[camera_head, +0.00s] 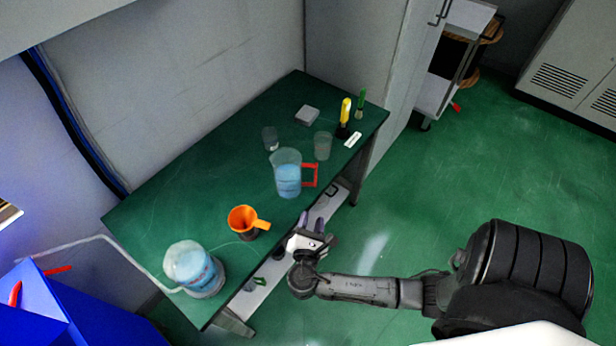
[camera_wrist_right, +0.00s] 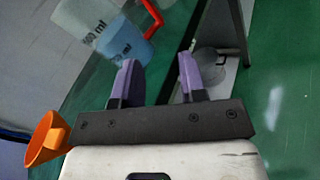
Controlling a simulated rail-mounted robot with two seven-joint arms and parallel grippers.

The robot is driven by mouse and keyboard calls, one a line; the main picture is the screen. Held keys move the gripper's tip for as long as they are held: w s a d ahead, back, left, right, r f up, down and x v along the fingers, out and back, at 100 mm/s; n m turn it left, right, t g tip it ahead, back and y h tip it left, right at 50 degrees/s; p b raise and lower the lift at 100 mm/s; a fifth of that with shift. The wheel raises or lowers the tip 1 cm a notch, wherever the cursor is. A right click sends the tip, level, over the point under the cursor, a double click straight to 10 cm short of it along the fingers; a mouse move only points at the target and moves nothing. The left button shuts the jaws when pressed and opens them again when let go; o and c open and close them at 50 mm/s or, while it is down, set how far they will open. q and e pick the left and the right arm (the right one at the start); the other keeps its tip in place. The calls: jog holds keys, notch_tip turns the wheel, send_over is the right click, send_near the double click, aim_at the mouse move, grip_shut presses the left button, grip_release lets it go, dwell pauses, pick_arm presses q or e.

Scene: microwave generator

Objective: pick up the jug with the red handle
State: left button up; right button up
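The jug (camera_head: 288,176) is clear with blue liquid and a red handle (camera_head: 310,175) on its right side. It stands upright on the green table near the front edge. In the right wrist view the jug (camera_wrist_right: 100,40) shows at the upper left, its red handle (camera_wrist_right: 152,16) at the top, beyond the fingers. My right gripper (camera_head: 311,219) is at the table's front edge, below the jug in the picture and apart from it. Its purple fingers (camera_wrist_right: 156,80) are spread with nothing between them. My left gripper is not in view.
An orange funnel-like cup (camera_head: 243,220) and a clear vessel with blue liquid and a tube (camera_head: 195,268) stand left of the jug. Two small clear beakers (camera_head: 322,146) (camera_head: 270,138), a yellow-topped item (camera_head: 345,110) and a grey block (camera_head: 307,115) stand behind. The green table (camera_head: 185,200) has free room at back left.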

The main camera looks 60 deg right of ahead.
aim_at(315, 182)
jog(key=w+d+n, duration=0.1)
jog(key=d, duration=0.1)
jog(key=w+d+n+b, duration=0.1)
jog(key=d+n, duration=0.1)
jog(key=d, duration=0.1)
jog(key=w+d+r+n, duration=0.1)
jog(key=d+n, duration=0.1)
jog(key=shift+w+d+h+b, duration=0.3)
jog(key=shift+w+d, duration=0.1)
jog(key=shift+b+x, duration=0.85)
jog(key=shift+x, duration=1.75)
jog(key=shift+c, duration=0.4)
grip_shut()
